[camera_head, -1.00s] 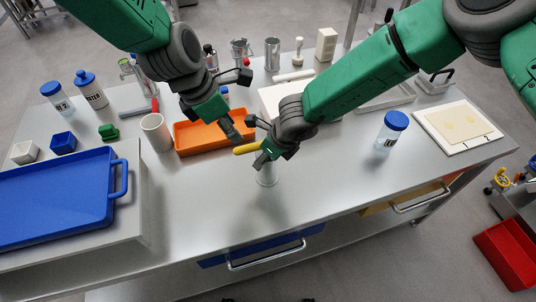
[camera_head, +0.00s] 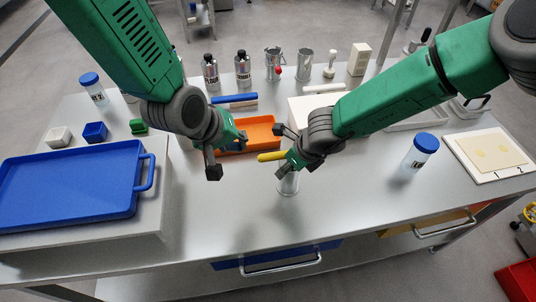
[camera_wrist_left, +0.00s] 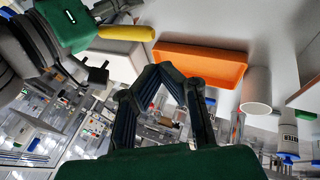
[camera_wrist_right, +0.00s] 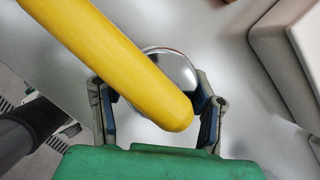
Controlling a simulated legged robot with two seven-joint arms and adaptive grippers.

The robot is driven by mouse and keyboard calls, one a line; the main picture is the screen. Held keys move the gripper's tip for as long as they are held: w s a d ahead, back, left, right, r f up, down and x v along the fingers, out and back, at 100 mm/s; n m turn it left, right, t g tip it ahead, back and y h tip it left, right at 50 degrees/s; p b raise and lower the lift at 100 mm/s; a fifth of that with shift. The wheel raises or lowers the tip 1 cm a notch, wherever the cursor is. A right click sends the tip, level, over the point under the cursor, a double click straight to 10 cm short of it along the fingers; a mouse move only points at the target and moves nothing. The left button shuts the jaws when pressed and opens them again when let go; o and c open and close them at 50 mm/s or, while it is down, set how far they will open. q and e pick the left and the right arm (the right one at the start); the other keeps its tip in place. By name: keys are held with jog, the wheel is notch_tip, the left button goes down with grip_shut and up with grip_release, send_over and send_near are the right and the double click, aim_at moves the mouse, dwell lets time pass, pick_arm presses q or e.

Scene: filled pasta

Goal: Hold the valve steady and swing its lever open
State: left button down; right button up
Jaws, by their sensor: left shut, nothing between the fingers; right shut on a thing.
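The valve has a yellow lever (camera_head: 271,156) and a shiny metal body (camera_head: 288,184) standing upright on the steel table. In the right wrist view the lever (camera_wrist_right: 125,70) crosses above the round metal body (camera_wrist_right: 172,68). My right gripper (camera_head: 284,152) is shut on the valve body, one finger on each side of it; the lever hides part of the grip. In the head view the lever points left. My left gripper (camera_head: 213,172) is shut and empty, left of the lever and apart from it. Its fingertips meet in the left wrist view (camera_wrist_left: 160,70), with the lever (camera_wrist_left: 127,32) at upper left.
An orange tray (camera_head: 262,122) lies behind the lever. A blue tray (camera_head: 70,185) is at left, a blue-capped jar (camera_head: 420,152) at right. The table front around the valve is clear.

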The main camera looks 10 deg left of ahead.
pick_arm(q)
jog(key=s+r+m+t+h, duration=0.1)
jog(key=s+r+m+h, duration=0.1)
jog(key=m, duration=0.9)
jog(key=s+d+r+m+t+h, duration=0.1)
jog(key=s+m, duration=0.3)
jog(key=m, duration=0.6)
jog(key=shift+s+d+r+m+h, duration=0.25)
jog(key=shift+r+m+h, duration=0.15)
jog(key=shift+h, duration=0.1)
jog(key=shift+d, duration=0.1)
send_near(274, 156)
jog(key=x, duration=0.6)
jog(key=shift+d, duration=0.6)
jog(key=shift+w+a+f, duration=0.2)
jog(key=shift+w+f, duration=0.1)
jog(key=shift+f, duration=0.1)
